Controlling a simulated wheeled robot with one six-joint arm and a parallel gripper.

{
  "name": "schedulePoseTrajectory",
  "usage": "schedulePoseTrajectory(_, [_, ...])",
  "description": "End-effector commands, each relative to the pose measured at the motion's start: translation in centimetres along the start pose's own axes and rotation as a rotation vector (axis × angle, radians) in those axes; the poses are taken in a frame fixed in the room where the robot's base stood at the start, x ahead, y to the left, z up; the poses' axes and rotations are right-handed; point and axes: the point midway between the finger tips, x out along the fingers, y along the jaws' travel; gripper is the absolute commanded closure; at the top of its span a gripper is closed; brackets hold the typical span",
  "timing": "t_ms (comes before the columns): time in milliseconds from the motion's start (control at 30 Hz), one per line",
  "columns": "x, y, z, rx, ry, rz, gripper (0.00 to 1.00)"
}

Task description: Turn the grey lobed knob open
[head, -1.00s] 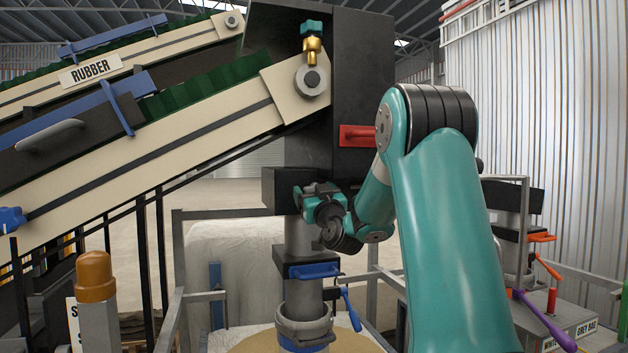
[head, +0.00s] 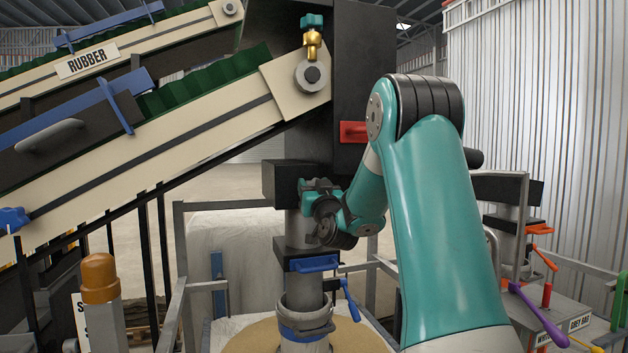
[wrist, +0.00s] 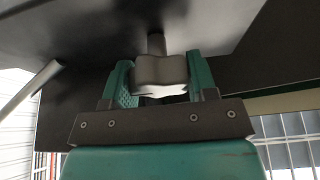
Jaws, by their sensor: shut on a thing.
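The grey lobed knob (wrist: 162,72) sits on a short stem on a dark surface in the wrist view. My gripper (wrist: 160,82) has its two teal fingers on either side of the knob and is shut on it. The knob is hidden there behind the gripper and wrist.
A red handle (head: 353,132) is on the black housing (head: 364,60) above my gripper. A blue handle (head: 314,264) and a clamp ring (head: 304,308) are on the pipe below. The inclined conveyor (head: 150,140) is at left, and grey rails stand around the pipe.

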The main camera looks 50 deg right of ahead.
Motion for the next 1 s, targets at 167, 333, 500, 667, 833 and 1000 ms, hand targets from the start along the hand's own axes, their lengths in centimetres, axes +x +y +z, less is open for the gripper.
schedulePoseTrajectory(167, [0.0, 0.1, 0.0, 0.012, 0.003, 0.006, 0.71])
schedulePoseTrajectory(333, [0.0, 0.1, -0.1, 0.013, 0.004, 0.006, 0.43])
schedulePoseTrajectory(500, [0.0, 0.0, -0.1, 0.012, 0.003, 0.005, 0.22])
schedulePoseTrajectory(667, [0.0, 0.0, 0.0, 0.012, 0.003, 0.004, 0.22])
schedulePoseTrajectory(833, [-0.9, 0.0, 0.2, 0.012, 0.003, 0.005, 0.22])
schedulePoseTrajectory(1000, [-3.8, 0.0, 0.6, 0.012, 0.005, 0.006, 0.22])
